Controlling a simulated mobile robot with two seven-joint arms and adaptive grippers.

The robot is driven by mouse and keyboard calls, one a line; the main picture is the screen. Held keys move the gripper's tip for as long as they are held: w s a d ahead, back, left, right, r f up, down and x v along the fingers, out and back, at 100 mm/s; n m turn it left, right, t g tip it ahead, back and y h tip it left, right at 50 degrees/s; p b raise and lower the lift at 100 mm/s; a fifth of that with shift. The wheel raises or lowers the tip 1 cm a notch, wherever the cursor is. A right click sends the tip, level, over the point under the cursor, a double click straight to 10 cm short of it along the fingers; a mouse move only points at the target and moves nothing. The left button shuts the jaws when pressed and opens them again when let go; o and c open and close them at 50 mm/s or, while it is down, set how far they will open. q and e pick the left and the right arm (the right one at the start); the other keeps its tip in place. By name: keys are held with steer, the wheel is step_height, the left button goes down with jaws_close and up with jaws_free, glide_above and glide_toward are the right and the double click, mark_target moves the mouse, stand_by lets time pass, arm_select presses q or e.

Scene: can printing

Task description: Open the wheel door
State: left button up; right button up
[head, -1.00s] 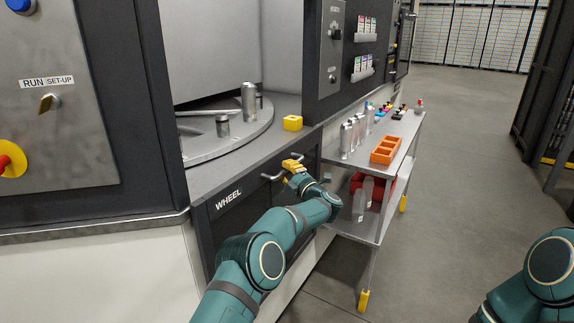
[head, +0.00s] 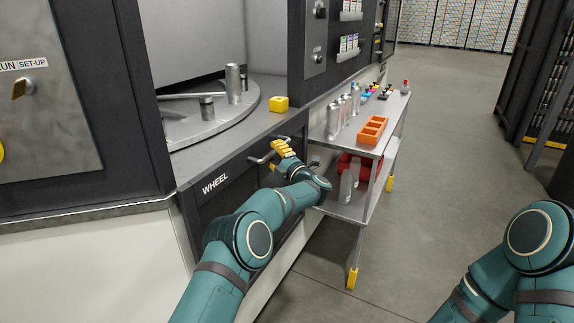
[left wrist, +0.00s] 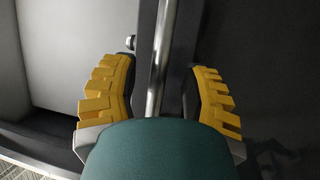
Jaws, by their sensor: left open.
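The wheel door (head: 230,192) is the dark panel with the white WHEEL label (head: 215,184), under the machine's ledge. Its metal bar handle (head: 262,157) sticks out near the top right of the panel. My left gripper (head: 283,149) with yellow fingers is at the right end of this handle. In the left wrist view the shiny bar (left wrist: 160,60) runs between the two spread yellow fingers (left wrist: 160,95), with a gap on each side. Whether the door stands ajar, I cannot tell. My right arm shows at the lower right; its gripper is out of the frame.
A metal cart (head: 340,206) stands right of the door, with an orange tray (head: 372,130), cans (head: 333,120) on top and a red bin (head: 348,165) below. A yellow block (head: 279,103) sits on the ledge. The floor to the right is clear.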

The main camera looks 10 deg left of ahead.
arm_select(q)
steer(key=v, duration=1.1)
steer(key=s+f+m+g+h, duration=0.1)
steer(key=s+f+m+h, duration=0.5)
steer(key=f+m, duration=0.4)
steer(key=s+f+m+h, duration=0.4)
steer(key=f+m+h, duration=0.4)
steer(key=f, duration=0.4)
steer(key=s+f+m+g+h, duration=0.1)
steer(key=s+f+m+g, duration=0.1)
steer(key=s, duration=0.8)
steer(key=s+a+f+m+g+h, duration=0.1)
steer(key=s+g, duration=0.4)
steer(key=s, duration=0.6)
steer(key=s+f+m+g+h, duration=0.2)
steer(key=s+f+m+g, duration=0.1)
steer(key=s, duration=0.7)
step_height(320, 180, down, 3)
steer(key=shift+s+a+r+m+g+h, duration=0.15)
steer(key=shift+s+m+g+h, duration=0.15)
steer(key=shift+s+m+g, duration=0.15)
